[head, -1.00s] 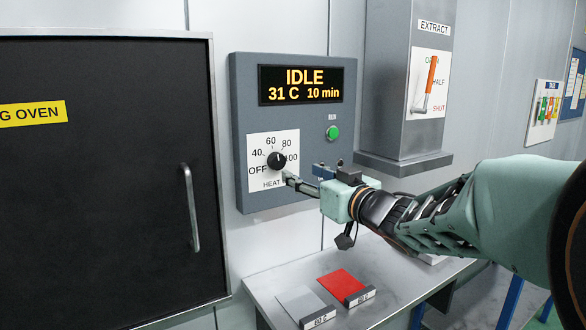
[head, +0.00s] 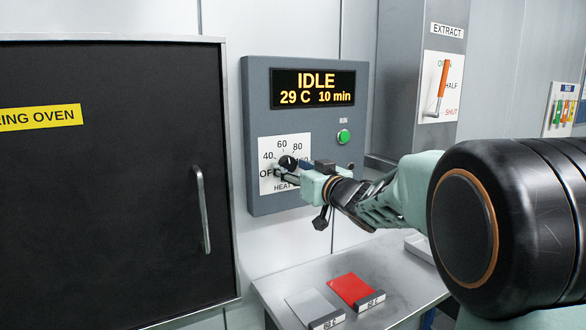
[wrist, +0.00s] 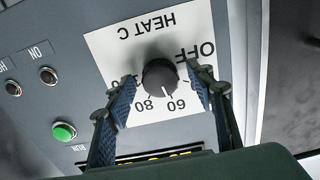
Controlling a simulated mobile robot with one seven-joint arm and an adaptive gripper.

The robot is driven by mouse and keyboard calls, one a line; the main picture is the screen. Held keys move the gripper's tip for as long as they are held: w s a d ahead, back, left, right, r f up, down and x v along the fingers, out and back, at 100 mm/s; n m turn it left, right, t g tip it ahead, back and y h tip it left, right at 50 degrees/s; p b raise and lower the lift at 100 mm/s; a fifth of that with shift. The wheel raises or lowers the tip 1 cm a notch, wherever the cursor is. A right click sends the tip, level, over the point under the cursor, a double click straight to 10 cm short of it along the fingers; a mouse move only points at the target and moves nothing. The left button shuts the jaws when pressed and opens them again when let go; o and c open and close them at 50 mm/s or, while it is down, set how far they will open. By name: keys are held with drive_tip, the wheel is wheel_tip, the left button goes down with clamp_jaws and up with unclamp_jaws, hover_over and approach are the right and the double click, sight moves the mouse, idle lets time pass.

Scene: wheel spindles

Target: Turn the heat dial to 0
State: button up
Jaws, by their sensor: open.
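The black heat dial (head: 288,162) sits on a white scale plate (head: 268,151) marked OFF, 40, 60, 80 and 100, on the grey control panel. In the wrist view the picture is upside down; the dial (wrist: 160,77) has a white mark toward 60. My gripper (head: 287,170) is at the dial, and its fingers hide part of the plate. In the wrist view my gripper (wrist: 160,92) is open, one blue-padded finger on each side of the dial. Gaps show between pads and dial; I see no clear contact.
The panel display (head: 313,90) reads IDLE, 29 C, 10 min. A green RUN button (head: 343,136) is right of the dial. The black oven door (head: 110,190) with its handle (head: 202,209) is at left. Red (head: 350,290) and grey (head: 312,306) plates lie on the bench below.

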drive_tip(key=c, duration=1.1)
drive_tip(key=shift+c, duration=0.2)
drive_tip(key=shift+n+b, duration=0.3)
drive_tip(key=n+b, duration=0.1)
drive_tip(key=n, duration=0.1)
drive_tip(key=n+b, duration=0.1)
drive_tip(key=shift+d+f+n, duration=0.15)
drive_tip(key=shift+n, duration=0.25)
drive_tip(key=n+b, duration=0.3)
drive_tip(key=n, duration=0.2)
drive_tip(key=n+b, duration=0.3)
drive_tip(key=n, duration=0.2)
drive_tip(key=shift+n, duration=0.4)
drive_tip(key=shift+r+n+b, duration=0.2)
drive_tip(key=shift+n+b, duration=1)
drive_tip(key=shift+n, duration=1.1)
